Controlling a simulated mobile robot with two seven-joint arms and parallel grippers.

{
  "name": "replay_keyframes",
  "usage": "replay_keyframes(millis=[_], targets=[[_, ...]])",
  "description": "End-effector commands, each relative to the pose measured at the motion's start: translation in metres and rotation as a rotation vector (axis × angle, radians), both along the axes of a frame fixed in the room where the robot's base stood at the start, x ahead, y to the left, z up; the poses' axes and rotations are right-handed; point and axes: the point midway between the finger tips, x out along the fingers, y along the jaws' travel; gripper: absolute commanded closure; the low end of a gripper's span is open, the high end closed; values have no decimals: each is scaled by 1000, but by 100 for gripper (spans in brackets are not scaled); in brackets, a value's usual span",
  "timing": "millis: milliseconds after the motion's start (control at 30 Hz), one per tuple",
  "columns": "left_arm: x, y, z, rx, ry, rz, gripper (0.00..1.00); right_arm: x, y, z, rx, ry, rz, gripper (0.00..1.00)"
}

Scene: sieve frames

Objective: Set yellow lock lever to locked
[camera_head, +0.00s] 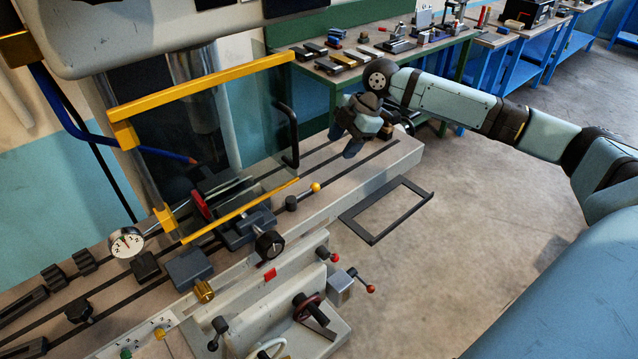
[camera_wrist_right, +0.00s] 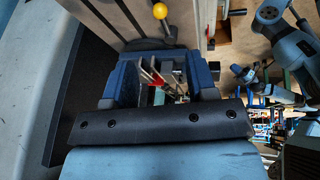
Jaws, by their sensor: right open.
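The yellow lock lever shows as a dark rod with a yellow ball knob (camera_head: 315,187) in the head view, at the front edge of the slotted machine table (camera_head: 365,165). A dark round hub sits at the rod's other end. The yellow knob (camera_wrist_right: 160,11) also shows at the top of the right wrist view, beyond my fingertips. My right gripper (camera_head: 344,140) is over the right part of the machine table, behind and right of the knob and apart from it. Its two blue fingers (camera_wrist_right: 161,76) are spread, with no held object visible. My left gripper is not seen.
A clear guard with yellow rails (camera_head: 215,80) and a black handle (camera_head: 290,135) stands left of my right gripper. A black rectangular frame (camera_head: 370,238) lies over open floor. A tool-laden bench (camera_head: 400,55) stands behind.

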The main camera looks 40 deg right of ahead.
Motion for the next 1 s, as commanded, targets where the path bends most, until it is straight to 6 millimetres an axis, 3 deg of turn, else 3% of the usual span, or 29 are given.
replay_keyframes(millis=[600, 800, 1000], targets=[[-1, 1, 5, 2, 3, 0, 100, 23, 43, -102, 1, 0, 0, 48], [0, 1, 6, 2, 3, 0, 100, 27, 49, -120, 0, 0, 0, 48], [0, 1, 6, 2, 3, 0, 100, 27, 51, -123, 0, -1, 0, 48]])
